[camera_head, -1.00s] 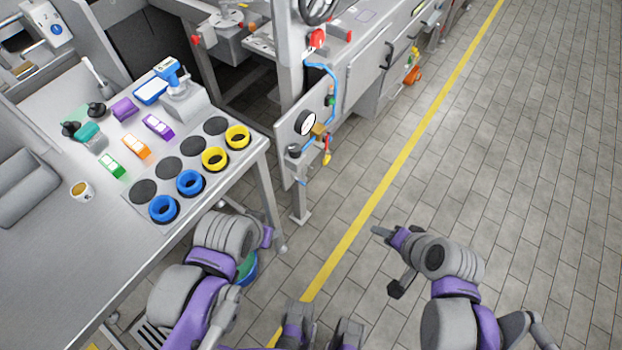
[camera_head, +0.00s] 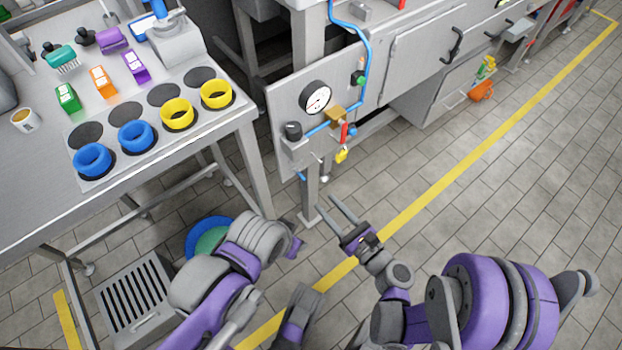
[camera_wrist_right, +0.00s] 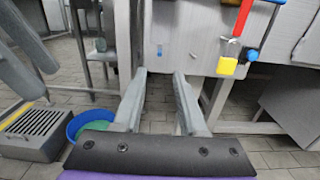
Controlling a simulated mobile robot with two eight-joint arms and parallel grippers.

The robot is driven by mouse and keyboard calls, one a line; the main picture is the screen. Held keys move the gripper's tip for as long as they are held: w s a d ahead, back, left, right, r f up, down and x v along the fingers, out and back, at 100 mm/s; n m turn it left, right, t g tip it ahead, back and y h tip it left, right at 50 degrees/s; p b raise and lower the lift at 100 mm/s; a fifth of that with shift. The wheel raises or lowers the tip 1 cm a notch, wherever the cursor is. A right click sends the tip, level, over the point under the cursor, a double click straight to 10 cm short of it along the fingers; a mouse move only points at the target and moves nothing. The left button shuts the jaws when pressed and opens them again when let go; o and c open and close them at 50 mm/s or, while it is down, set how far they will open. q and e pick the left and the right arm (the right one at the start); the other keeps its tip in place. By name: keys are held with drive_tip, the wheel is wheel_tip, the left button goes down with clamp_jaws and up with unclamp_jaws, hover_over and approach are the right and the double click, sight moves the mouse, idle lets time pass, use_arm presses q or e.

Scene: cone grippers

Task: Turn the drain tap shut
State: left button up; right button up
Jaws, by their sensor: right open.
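The tap (camera_head: 345,134) has a red lever with a yellow tag hanging at its lower end. It sits by a brass block on the grey panel, and the red lever also shows at the upper right of the right wrist view (camera_wrist_right: 242,18). My right gripper (camera_head: 328,204) is open and empty, below and a little left of the tap, with its fingers pointing up toward the panel. In the right wrist view its two fingers (camera_wrist_right: 160,74) are apart with nothing between them. My left arm is low in the head view; its gripper's state is unclear.
The panel (camera_head: 285,95) carries a gauge (camera_head: 316,97), a black knob (camera_head: 293,130) and a blue hose (camera_head: 368,50). The table (camera_head: 40,200) with blue and yellow rings stands left. A blue basin (camera_head: 191,240) and a floor grate (camera_head: 138,298) lie below. The right floor is clear.

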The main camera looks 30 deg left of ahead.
sight(304, 179)
drive_tip(key=x, duration=1)
drive_tip(key=shift+a+r, duration=0.1)
drive_tip(key=shift+a, duration=0.05)
clamp_jaws()
